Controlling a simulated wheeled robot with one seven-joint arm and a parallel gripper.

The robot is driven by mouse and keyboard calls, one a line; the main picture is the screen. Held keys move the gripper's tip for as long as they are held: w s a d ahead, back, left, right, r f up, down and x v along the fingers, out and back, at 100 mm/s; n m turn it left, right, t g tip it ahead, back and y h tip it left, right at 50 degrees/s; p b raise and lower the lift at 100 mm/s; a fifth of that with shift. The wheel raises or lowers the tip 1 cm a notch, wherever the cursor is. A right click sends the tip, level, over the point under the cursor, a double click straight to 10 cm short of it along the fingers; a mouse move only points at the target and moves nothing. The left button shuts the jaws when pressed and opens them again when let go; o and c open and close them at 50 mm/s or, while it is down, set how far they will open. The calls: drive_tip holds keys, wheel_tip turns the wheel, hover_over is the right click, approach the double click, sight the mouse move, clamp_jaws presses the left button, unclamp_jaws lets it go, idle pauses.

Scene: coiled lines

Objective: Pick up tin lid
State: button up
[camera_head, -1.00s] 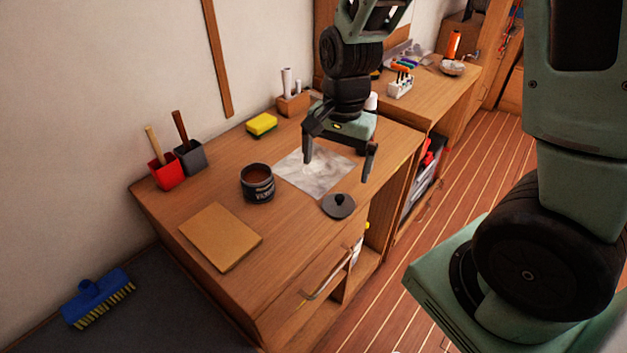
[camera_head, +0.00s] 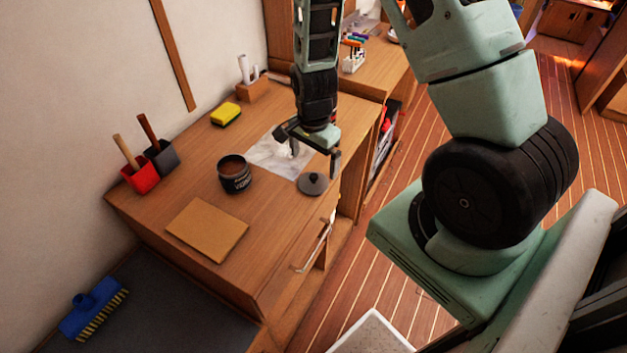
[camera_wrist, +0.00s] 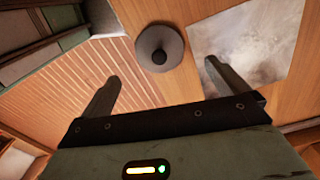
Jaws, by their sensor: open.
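The tin lid (camera_head: 313,184) is a dark grey disc with a raised knob. It lies flat on the wooden worktop near its right front edge, and it also shows in the wrist view (camera_wrist: 160,47). The open tin (camera_head: 235,174), dark with brown contents, stands upright to the lid's left. My gripper (camera_head: 307,157) is open and empty, with its fingers apart, above the worktop near the lid. In the wrist view my gripper (camera_wrist: 160,80) has the lid beyond its fingertips, roughly between their lines. No finger appears to touch the lid.
A pale sheet (camera_head: 277,155) lies just behind the lid. A tan board (camera_head: 207,230), a yellow sponge (camera_head: 226,114), a red holder (camera_head: 139,174) and a grey holder (camera_head: 162,158) stand farther left. A drawer handle (camera_head: 315,248) juts from the front. Worktop between tin and lid is clear.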

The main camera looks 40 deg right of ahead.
sight(314, 175)
drive_tip(key=shift+f+p, duration=1.1)
drive_tip(key=shift+f, duration=2.25)
drive_tip(key=c, duration=1.1)
